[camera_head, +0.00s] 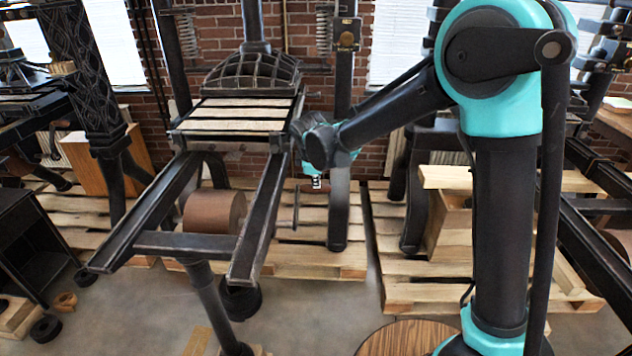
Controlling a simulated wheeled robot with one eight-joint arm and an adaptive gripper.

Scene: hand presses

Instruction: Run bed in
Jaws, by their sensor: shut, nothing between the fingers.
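The hand press stands left of centre. Its bed (228,126), a flat frame with pale strips across it, sits at the far end of two dark rails (262,215). The dark domed, ribbed platen (253,75) is above the bed's back part. A brown drum (214,211) lies between the rails. A thin dark crank-like rod (296,196) hangs at the press's right side. My gripper (317,183) is just right of the bed and near the rod; it looks shut and empty. My wrist hides part of it, and contact with the rod cannot be told.
The near rails are bare. Another press stands at left (85,90), and parts of one show at right behind my arm. Wooden pallets (330,262) lie under the presses. A round wooden top (400,338) is at the bottom.

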